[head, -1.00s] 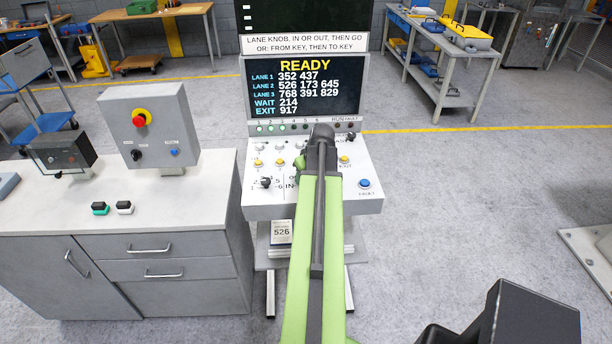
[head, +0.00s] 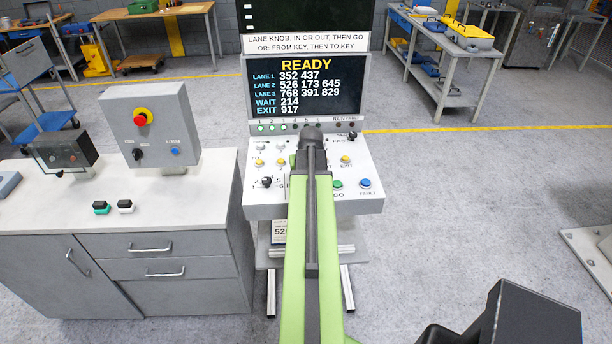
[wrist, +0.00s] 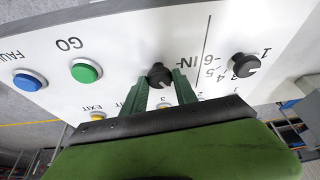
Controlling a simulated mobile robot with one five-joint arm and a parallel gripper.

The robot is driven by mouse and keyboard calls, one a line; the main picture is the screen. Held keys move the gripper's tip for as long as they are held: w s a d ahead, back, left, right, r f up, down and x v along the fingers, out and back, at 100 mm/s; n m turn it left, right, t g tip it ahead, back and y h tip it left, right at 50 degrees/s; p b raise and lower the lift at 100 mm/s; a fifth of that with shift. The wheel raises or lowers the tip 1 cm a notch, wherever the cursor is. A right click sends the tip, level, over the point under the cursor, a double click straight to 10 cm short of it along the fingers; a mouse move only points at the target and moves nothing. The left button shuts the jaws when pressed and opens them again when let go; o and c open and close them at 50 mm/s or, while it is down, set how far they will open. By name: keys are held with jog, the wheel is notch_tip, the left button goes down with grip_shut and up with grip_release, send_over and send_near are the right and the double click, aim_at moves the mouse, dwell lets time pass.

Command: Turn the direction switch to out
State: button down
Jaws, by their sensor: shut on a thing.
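The direction switch (wrist: 159,74) is a black knob on the white panel, beside the printed IN label in the wrist view. My gripper (wrist: 161,82) has its two green fingers on either side of this knob, shut on it. A pale mark shows on the knob, but I cannot tell which setting it points to. The OUT label is mostly hidden by a finger. In the head view my green arm covers the switch and the fingers.
The black lane knob (head: 267,183) sits left of my arm on the panel. The green GO button (head: 337,184) and blue FAULT button (head: 365,183) are to its right. The screen (head: 305,88) reads READY.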

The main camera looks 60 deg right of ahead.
jog(key=shift+a, duration=0.1)
jog(key=c, duration=1)
grip_release()
jog(key=shift+s+r+p, duration=0.1)
jog(key=shift+r+p, duration=0.45)
jog(key=shift+p, duration=0.05)
jog(key=p+v, duration=1.5)
jog(key=v, duration=0.1)
jog(key=shift+a, duration=0.1)
